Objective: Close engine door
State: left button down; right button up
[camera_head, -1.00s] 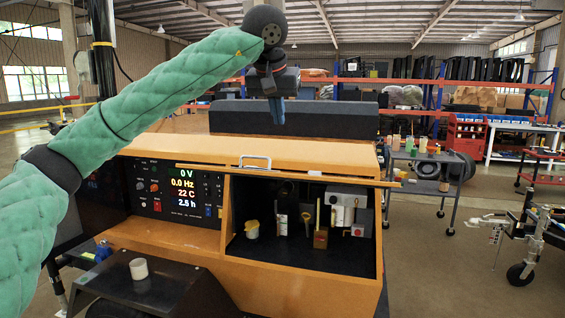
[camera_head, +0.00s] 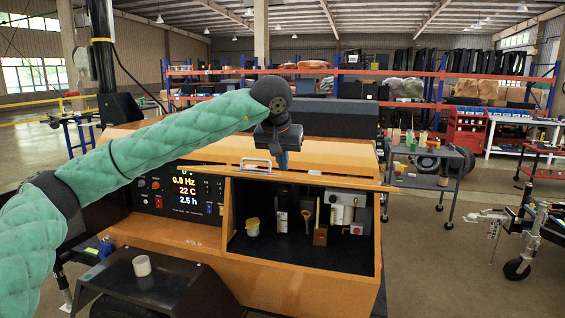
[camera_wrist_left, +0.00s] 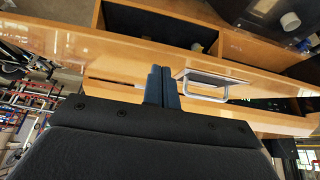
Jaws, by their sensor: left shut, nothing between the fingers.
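The engine door (camera_head: 335,180) is an orange panel seen nearly edge-on, raised above the open engine compartment (camera_head: 300,255) of the orange light tower. Its silver handle (camera_head: 256,163) is on top, near the left end. My left gripper (camera_head: 282,165) points down just right of the handle, shut and empty. In the left wrist view the gripper's fingers (camera_wrist_left: 161,88) are together over the orange surface, with the handle (camera_wrist_left: 208,90) beside them and apart. I cannot tell whether the fingertips touch the door. My right gripper is not in view.
A control panel (camera_head: 180,192) with a lit display is left of the compartment. A white cup (camera_head: 142,265) stands on the dark fender (camera_head: 165,290). A grey cart (camera_head: 435,160) stands behind to the right, with open floor (camera_head: 440,270) in front.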

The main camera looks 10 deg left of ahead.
pick_arm(q)
jog(key=shift+s+f, duration=0.2)
jog(key=shift+f, duration=0.4)
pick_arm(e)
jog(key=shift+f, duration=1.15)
pick_arm(q)
jog(key=shift+f, duration=0.1)
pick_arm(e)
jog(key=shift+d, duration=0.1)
